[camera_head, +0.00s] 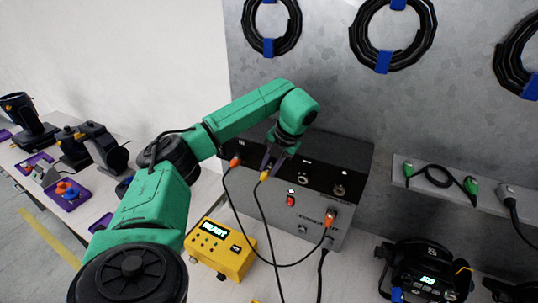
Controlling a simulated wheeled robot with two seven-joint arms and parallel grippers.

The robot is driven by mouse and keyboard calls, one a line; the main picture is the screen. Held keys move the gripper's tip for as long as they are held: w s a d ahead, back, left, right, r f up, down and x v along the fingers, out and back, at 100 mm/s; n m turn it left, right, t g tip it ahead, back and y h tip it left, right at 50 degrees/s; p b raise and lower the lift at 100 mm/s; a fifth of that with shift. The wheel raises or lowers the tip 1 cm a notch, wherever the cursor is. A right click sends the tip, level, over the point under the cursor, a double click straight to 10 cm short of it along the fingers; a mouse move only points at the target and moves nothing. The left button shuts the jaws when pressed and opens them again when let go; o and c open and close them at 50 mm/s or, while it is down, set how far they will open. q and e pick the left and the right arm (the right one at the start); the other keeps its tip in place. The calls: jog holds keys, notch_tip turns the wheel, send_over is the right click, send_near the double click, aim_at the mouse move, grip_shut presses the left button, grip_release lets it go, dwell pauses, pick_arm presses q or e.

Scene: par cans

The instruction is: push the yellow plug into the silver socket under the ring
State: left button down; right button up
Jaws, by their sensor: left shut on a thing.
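My left gripper (272,161) reaches down in front of the grey box (262,212) with the black panel. It is shut on the yellow plug (264,176), whose black cable hangs down in front of the box. Silver sockets show on the black panel to the right of the plug: one near the middle (303,179) and one farther right (340,190). The ring mark is too small to make out, so I cannot tell which socket is under it. The plug's tip and any socket behind the gripper are hidden. My right gripper is not in view.
An orange plug (235,162) is at the panel's left, another (330,217) lower right, joined by a cable. A red switch (290,201) is between. A yellow tester (219,249) reading READY and a black lamp (425,275) stand nearby. Coiled cables (391,60) hang above.

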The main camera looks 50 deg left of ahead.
pick_arm(q)
jog(key=shift+w+a, duration=0.15)
jog(key=shift+w, duration=0.25)
dwell(0.3)
jog(key=c, duration=0.6)
grip_release()
jog(key=v, duration=1.4)
jog(key=shift+d+r, duration=0.2)
jog(key=shift+r, duration=0.05)
